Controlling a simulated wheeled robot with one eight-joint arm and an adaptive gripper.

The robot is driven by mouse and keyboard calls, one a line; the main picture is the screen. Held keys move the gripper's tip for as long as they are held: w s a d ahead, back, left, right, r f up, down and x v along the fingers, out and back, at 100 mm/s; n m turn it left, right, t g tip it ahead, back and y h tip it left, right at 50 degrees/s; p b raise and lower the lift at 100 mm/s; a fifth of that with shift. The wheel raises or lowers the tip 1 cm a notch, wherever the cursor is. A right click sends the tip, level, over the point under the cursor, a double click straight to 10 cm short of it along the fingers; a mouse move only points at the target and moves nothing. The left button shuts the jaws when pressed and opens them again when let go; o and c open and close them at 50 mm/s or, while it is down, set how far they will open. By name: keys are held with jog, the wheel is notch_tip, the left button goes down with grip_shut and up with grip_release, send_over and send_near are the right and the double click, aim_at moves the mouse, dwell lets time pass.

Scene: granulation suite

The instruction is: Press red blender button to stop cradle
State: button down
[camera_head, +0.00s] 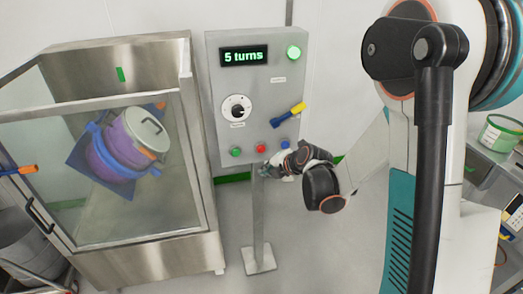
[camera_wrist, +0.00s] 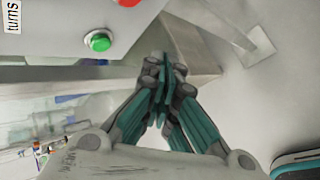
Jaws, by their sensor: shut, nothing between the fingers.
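The red button (camera_head: 261,149) sits in the bottom row of the grey control panel (camera_head: 222,75), between a green button (camera_head: 236,152) and a blue button (camera_head: 285,145). My gripper (camera_head: 264,169) is shut and empty, just below the red button near the panel's lower edge. In the wrist view, the shut fingers (camera_wrist: 163,64) are apart from the red button (camera_wrist: 128,2), which is cut by the top edge. The cradle (camera_head: 95,157) holds a tilted purple drum (camera_head: 128,140) behind glass.
The panel display (camera_head: 244,56) reads "5 turns", and a green lamp (camera_head: 294,52) is lit. A dial (camera_head: 237,107) and a yellow-and-blue lever (camera_head: 289,115) stick out above the buttons. The glass-fronted enclosure (camera_head: 187,245) stands left of the panel post (camera_head: 258,215).

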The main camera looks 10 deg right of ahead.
jog(key=w, duration=0.6)
jog(key=shift+w, duration=0.5)
dwell(1.1)
jog(key=shift+w, duration=0.75)
dwell(0.8)
jog(key=shift+s, duration=0.9)
jog(key=shift+s, duration=0.15)
jog(key=s+b, duration=0.1)
jog(key=s, duration=0.3)
jog(key=shift+s, duration=0.35)
